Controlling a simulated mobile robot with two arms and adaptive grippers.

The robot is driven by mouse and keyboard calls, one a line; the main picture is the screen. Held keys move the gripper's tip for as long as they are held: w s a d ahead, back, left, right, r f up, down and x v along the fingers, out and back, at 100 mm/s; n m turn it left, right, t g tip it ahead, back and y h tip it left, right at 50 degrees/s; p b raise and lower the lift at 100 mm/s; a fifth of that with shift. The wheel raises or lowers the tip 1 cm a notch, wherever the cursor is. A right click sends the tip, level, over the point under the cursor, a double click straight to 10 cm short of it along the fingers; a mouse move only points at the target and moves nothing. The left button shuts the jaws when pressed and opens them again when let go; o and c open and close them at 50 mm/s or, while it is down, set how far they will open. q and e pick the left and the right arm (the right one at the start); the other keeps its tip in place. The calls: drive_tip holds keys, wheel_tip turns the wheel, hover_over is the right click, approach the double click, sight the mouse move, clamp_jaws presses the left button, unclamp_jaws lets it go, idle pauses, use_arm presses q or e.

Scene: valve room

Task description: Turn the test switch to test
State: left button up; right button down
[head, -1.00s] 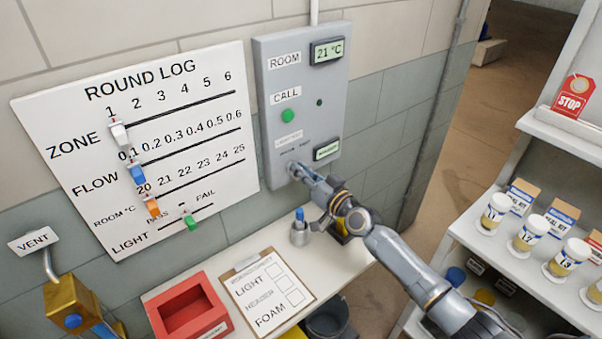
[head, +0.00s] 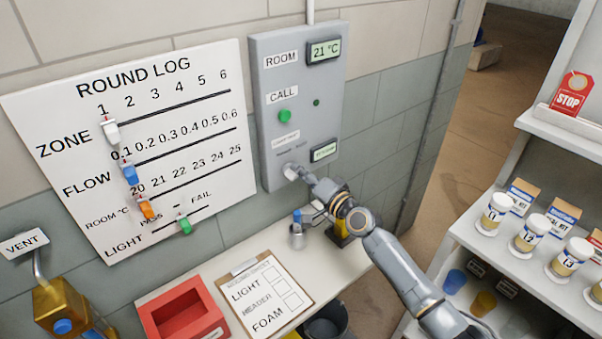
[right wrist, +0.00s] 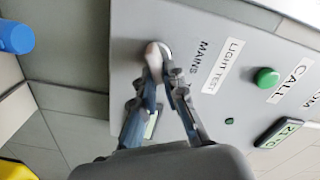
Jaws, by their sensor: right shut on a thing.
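The grey wall panel (head: 272,60) carries a CALL button (head: 284,116), a LIGHT TEST label (head: 285,139) and a small test switch (head: 289,170) near its lower edge. My right gripper (head: 298,174) is at the switch, shut on its pale knob. In the right wrist view the two fingertips (right wrist: 160,80) meet at the knob (right wrist: 155,54), beside the MAINS label (right wrist: 201,59). The fingers partly hide the switch and a small display (right wrist: 152,124). That display (head: 324,151) shows in the head view, its text too small to read. My left gripper is out of view.
The ROUND LOG board (head: 75,130) hangs left of the panel. A white shelf (head: 480,240) with jars stands right of my arm.

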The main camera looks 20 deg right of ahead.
idle(0.4)
drive_tip(key=c, duration=1.4)
unclamp_jaws()
drive_tip(key=v, duration=1.2)
